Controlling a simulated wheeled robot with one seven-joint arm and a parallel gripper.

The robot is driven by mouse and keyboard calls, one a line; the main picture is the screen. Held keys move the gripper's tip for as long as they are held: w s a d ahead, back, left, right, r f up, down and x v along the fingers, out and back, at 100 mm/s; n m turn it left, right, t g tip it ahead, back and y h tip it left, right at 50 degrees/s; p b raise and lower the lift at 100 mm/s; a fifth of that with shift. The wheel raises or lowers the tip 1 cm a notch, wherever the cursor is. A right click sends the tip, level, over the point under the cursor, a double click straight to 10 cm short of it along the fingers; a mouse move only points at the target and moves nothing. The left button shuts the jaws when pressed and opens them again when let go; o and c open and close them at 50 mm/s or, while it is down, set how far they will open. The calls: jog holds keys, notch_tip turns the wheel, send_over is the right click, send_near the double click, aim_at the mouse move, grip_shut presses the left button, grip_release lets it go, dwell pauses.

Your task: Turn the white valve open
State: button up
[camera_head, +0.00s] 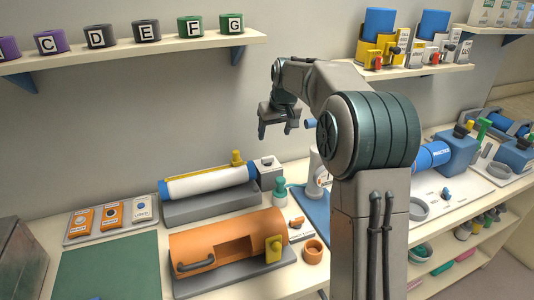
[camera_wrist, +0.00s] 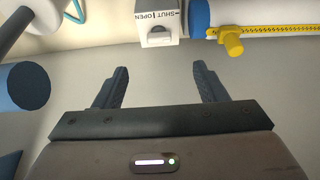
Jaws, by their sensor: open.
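A white valve box (camera_head: 268,165) stands at the right end of a white cylinder with blue ends, on the bench. In the wrist view the white valve box (camera_wrist: 157,22) is at the top edge, with SHUT and OPEN printed on it upside down and a rounded grey part on its face. The valve's exact setting cannot be read. My gripper (camera_head: 277,132) hangs in the air above the valve box, apart from it. In the wrist view my gripper (camera_wrist: 160,70) has its two fingers spread wide, with nothing between them.
The white cylinder (camera_head: 208,183) carries a yellow strip and a yellow knob (camera_head: 236,157). An orange housing (camera_head: 205,240) lies in front. A shelf (camera_head: 150,53) with several lettered rolls is above left.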

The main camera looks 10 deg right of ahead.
aim_at(268, 157)
jog(key=x, duration=0.4)
jog(key=p+x, duration=0.1)
jog(key=x, duration=0.4)
jog(key=p+x, duration=0.1)
jog(key=x, duration=0.4)
jog(key=shift+w, duration=0.35)
jog(key=shift+c, duration=0.3)
